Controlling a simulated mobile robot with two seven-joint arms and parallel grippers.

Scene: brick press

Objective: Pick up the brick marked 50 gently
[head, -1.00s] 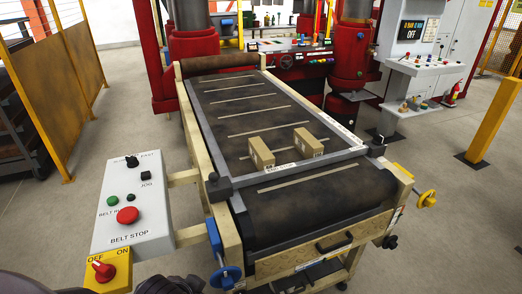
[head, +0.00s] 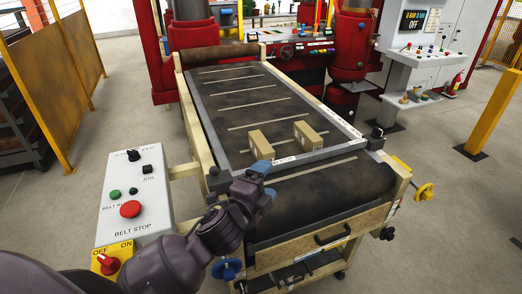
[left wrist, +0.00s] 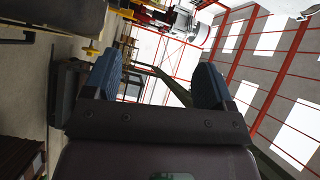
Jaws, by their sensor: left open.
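Two tan bricks stand near the front of the dark conveyor belt in the head view: the left brick (head: 261,145) and the right brick (head: 310,137). Any marking on them is too small to read, so I cannot tell which is marked 50. My left gripper (head: 268,181) is over the belt's front frame bar, nearer to me than the left brick and apart from it. Its blue fingers are spread and empty; they also show in the left wrist view (left wrist: 157,80), with no brick between them. My right gripper is not in view.
The belt (head: 238,103) has a raised grey frame (head: 320,157) around it. A control box (head: 133,198) with a red stop button is at the left. Red press columns (head: 353,50) stand behind. A yellow handle (head: 424,191) sticks out at right.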

